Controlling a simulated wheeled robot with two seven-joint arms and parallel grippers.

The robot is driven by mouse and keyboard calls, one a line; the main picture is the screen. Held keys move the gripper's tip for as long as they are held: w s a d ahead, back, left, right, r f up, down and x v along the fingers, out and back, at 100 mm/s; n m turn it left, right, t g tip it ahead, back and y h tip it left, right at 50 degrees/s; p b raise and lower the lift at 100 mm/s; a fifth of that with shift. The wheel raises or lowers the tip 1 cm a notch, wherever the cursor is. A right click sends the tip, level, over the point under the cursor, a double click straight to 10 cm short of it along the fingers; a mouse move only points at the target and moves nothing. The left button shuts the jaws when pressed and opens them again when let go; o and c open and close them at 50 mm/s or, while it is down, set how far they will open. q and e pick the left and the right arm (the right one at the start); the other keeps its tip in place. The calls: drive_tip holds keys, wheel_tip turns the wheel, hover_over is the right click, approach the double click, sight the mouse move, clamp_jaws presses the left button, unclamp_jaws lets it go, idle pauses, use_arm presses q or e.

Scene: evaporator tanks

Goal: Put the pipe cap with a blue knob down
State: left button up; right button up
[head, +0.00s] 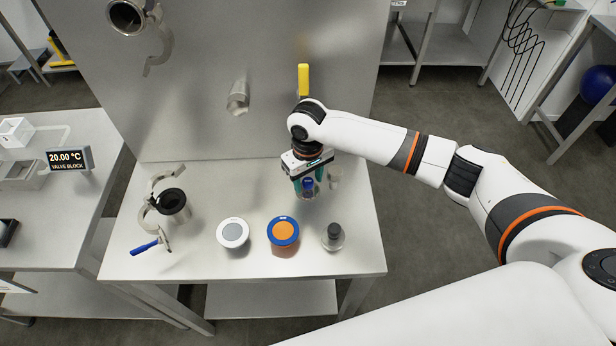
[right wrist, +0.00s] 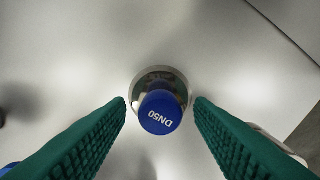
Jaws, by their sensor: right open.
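The pipe cap with a blue knob (head: 308,184) stands on the steel table, below my right gripper (head: 308,182). In the right wrist view the blue knob (right wrist: 160,112) is marked DN50 and sits on a round shiny metal cap (right wrist: 162,76). The two green fingers of my right gripper (right wrist: 160,108) are spread on either side of the knob, with gaps between the fingers and the knob. The gripper is open and holds nothing. Part of the cap is hidden by the fingers in the head view. My left gripper does not show.
On the steel table (head: 190,258) stand a white-lidded jar (head: 233,233), an orange and blue lidded jar (head: 283,231), a black-knobbed metal piece (head: 333,237) and a dark-mouthed cylinder (head: 172,201). Open clamps lie at the left. A metal panel with pipe stubs rises behind.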

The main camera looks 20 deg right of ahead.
sight(308, 181)
wheel_tip(308, 181, up, 12)
drive_tip(key=b, duration=0.2)
drive_tip(key=shift+r, duration=0.15)
idle(0.6)
